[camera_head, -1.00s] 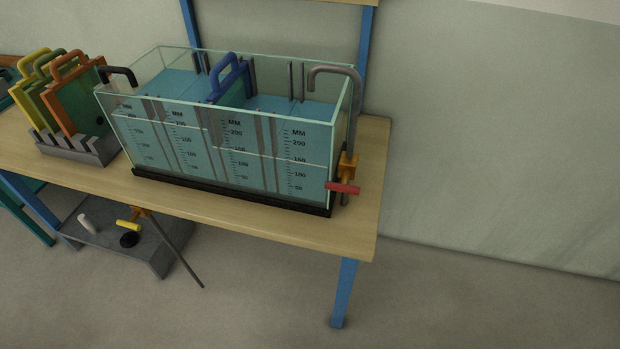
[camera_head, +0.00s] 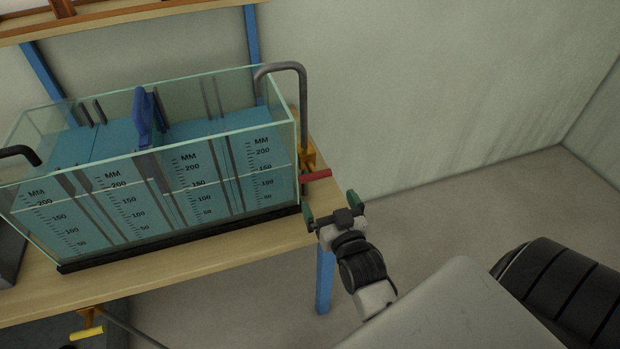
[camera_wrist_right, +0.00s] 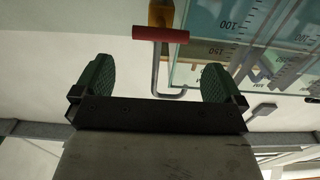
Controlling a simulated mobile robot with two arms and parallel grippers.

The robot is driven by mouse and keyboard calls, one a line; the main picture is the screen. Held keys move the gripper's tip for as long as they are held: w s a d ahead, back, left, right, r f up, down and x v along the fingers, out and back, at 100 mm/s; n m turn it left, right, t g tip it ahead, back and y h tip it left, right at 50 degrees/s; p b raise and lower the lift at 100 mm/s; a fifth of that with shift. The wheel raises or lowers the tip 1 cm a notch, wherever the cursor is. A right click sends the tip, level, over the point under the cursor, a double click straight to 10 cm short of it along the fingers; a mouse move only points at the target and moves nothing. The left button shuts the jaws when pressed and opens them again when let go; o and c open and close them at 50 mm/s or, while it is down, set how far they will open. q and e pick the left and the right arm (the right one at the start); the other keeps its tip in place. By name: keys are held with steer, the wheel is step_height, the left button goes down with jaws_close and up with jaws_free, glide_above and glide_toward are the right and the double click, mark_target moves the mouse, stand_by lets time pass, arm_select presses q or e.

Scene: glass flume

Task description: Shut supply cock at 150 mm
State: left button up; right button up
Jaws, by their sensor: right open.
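The supply cock (camera_head: 308,157) is an orange body on the grey bent pipe (camera_head: 303,100) at the flume's right end. Its red handle (camera_head: 316,175) sticks out crosswise to the right. In the wrist view the red handle (camera_wrist_right: 161,35) lies across the pipe, beyond and between my fingertips, apart from them. My right gripper (camera_head: 331,207) is open and empty, just below and right of the handle. The glass flume (camera_head: 150,222) holds blue water and has several MM scales. A pale line crosses its front near 150 on the rightmost scale; the exact level is unclear. My left gripper is not in view.
The flume stands on a wooden table (camera_head: 185,275) with blue legs. A blue gate (camera_head: 144,118) stands in the flume. A dark bent pipe (camera_head: 20,152) hangs over its left end. The floor right of the table is clear.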

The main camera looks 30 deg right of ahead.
mark_target(316, 177)
steer(key=p+x, duration=0.1)
steer(key=x, duration=0.7)
steer(key=shift+w, duration=0.3)
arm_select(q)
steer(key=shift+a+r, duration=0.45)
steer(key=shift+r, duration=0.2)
